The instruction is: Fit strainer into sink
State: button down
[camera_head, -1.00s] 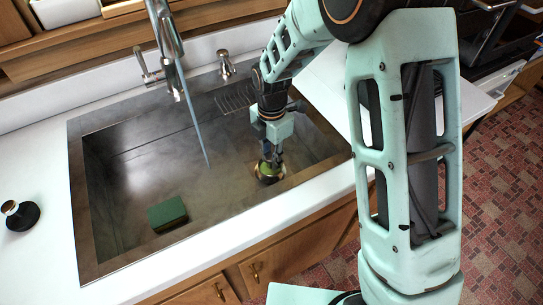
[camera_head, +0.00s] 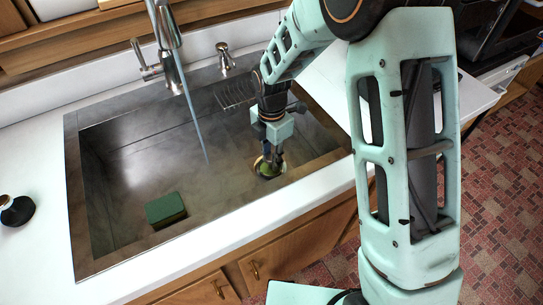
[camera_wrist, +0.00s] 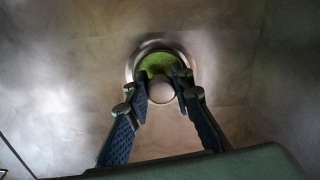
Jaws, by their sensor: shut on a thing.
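The steel sink (camera_head: 75,190) is set into a white counter, and a round metal drain ring (camera_head: 283,170) is in its floor at the right. The strainer (camera_head: 265,170) is green with a pale round knob. In the wrist view its green disc (camera_wrist: 158,64) shows inside the drain ring (camera_wrist: 133,66), with the knob (camera_wrist: 160,93) between my fingertips. My gripper (camera_head: 273,157) points down over the drain and is shut on the strainer's knob. My fingers hide part of the disc, and I cannot tell whether it is fully seated.
A green sponge (camera_head: 166,210) lies on the sink floor at the left. The faucet (camera_head: 168,45) stands at the back with a thin stream of water below it. A black round object (camera_head: 17,211) is on the left counter.

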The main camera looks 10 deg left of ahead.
jog(key=shift+f, duration=0.25)
jog(key=c, duration=1.6)
grip_release()
notch_tip(320, 180, up, 12)
